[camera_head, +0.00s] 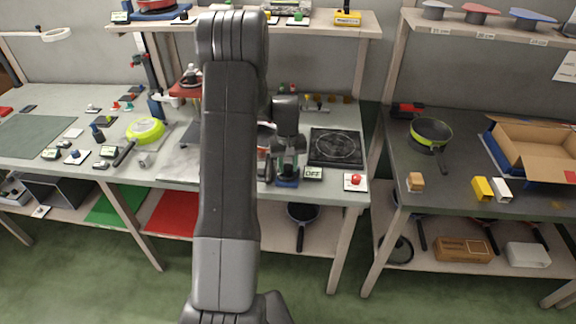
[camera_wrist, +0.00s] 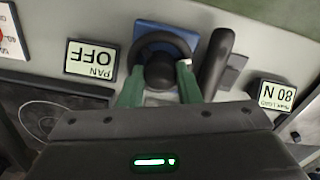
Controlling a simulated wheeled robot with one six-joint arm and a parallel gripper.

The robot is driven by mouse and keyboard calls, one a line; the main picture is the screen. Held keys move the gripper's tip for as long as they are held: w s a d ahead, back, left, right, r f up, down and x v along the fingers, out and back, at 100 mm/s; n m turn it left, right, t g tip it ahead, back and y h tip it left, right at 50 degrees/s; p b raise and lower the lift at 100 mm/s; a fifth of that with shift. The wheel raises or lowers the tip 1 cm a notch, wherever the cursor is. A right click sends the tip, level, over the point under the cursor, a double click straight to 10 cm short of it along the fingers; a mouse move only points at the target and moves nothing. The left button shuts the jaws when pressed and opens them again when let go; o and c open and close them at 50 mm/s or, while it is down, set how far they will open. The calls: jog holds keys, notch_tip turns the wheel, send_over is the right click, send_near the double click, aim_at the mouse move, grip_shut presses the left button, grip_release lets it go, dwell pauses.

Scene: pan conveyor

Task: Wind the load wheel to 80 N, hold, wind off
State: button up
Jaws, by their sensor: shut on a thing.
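In the wrist view, which is upside down, the load wheel (camera_wrist: 146,42) is a black ring with a round hub on a blue base (camera_wrist: 187,35). My gripper (camera_wrist: 159,72) has its two green fingers on either side of the hub, shut on the wheel. A small load display (camera_wrist: 275,95) beside it reads 80 N. In the head view my gripper (camera_head: 285,160) points down over the blue base (camera_head: 287,183) at the bench's front. My arm hides part of this area, and the wheel is hard to make out there.
A display (camera_wrist: 91,59) reads PAN OFF; it also shows in the head view (camera_head: 313,173). A black lever-like part (camera_wrist: 216,62) stands close to the wheel. A red button (camera_head: 355,179) and a hob (camera_head: 336,147) are to the right.

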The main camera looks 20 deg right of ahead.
aim_at(287, 166)
jog(key=o, duration=1)
notch_tip(287, 166, up, 14)
jog(key=shift+a+f+b, duration=0.1)
jog(key=shift+b, duration=0.75)
jog(key=shift+f, duration=0.15)
notch_tip(287, 166, down, 14)
jog(key=shift+r+p, duration=0.2)
jog(key=shift+p, duration=0.7)
jog(key=shift+n, duration=0.3)
